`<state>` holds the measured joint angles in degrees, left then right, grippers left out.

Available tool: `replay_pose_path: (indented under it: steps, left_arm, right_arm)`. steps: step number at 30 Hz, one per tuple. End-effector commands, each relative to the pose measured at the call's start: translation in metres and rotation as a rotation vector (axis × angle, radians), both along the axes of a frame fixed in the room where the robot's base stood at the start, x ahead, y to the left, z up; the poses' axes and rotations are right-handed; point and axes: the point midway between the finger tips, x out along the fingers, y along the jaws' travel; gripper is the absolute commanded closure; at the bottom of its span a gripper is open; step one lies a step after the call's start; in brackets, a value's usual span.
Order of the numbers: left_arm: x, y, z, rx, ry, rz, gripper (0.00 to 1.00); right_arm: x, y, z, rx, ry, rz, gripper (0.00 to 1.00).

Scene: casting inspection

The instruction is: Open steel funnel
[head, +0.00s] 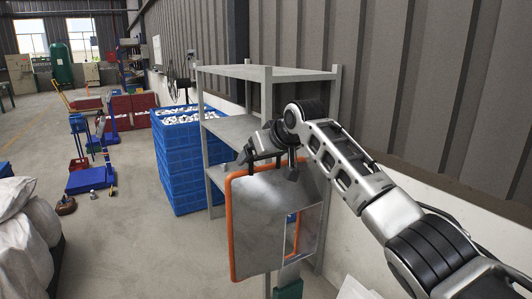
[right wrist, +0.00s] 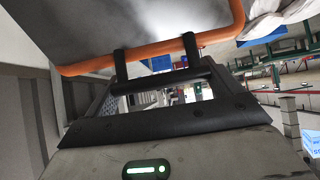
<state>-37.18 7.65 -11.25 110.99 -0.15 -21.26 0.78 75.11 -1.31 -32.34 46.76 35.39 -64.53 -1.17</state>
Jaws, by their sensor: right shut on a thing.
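The steel funnel (head: 265,215) is a grey metal panel with an orange rim, in front of the grey shelf rack in the head view. A rectangular opening shows at its right side. My right gripper (head: 272,165) is at its upper edge and shut on it. In the right wrist view, the two dark fingers (right wrist: 155,55) reach the orange rim of the steel funnel (right wrist: 215,37), with the grey face beyond. The exact contact is hard to make out. My left gripper is not in view.
A grey metal shelf rack (head: 272,73) stands right behind the funnel, against the corrugated wall. Stacked blue crates (head: 180,160) with white pieces stand left of it. White sacks (head: 25,225) lie at the left edge. The floor (head: 130,250) between is clear.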

Motion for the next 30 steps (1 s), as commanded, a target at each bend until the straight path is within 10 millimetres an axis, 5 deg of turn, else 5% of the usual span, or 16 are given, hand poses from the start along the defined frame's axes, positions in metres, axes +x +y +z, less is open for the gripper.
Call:
replay_pose_path:
  steps: [6,7,8,20,30]
  left_arm:
    - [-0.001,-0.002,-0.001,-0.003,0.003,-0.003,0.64]
    - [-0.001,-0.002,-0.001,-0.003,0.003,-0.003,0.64]
    - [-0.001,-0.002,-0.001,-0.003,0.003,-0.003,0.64]
    - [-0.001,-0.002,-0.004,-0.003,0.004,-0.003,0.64]
    - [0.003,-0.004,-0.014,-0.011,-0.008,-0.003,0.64]
  right_arm:
    - [-0.002,0.0,-0.007,-0.008,0.017,0.0,0.5]
    - [-0.002,0.0,-0.008,-0.008,0.018,0.0,0.06]
    - [-0.002,0.0,-0.008,-0.008,0.018,0.0,0.0]
    - [-0.007,-0.004,0.002,-0.004,0.008,0.001,0.0]
    - [-0.055,-0.029,0.045,-0.005,0.004,0.0,0.0]
